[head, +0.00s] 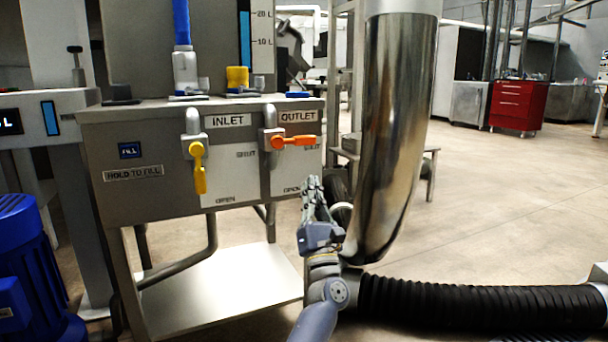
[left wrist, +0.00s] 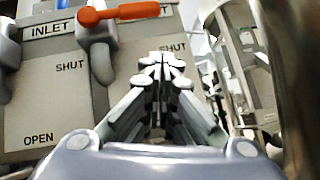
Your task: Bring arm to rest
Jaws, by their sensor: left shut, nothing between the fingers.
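My left gripper (head: 313,190) is shut and empty, pointing up in front of the lower right part of the grey valve panel. In the left wrist view the gripper (left wrist: 161,60) shows its fingertips together, with the orange handle above and to the left. The orange outlet handle (head: 294,141) lies level, pointing right; it also shows in the left wrist view (left wrist: 122,12). The gripper is below it and apart from it. The yellow inlet handle (head: 200,168) hangs down toward OPEN. My right gripper is not in view.
A shiny metal cylinder (head: 390,130) stands close to the right of my left gripper. A black ribbed hose (head: 470,304) runs along the lower right. A blue motor (head: 30,265) is at the lower left. A pale shelf (head: 215,295) lies under the panel. Open floor extends at right.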

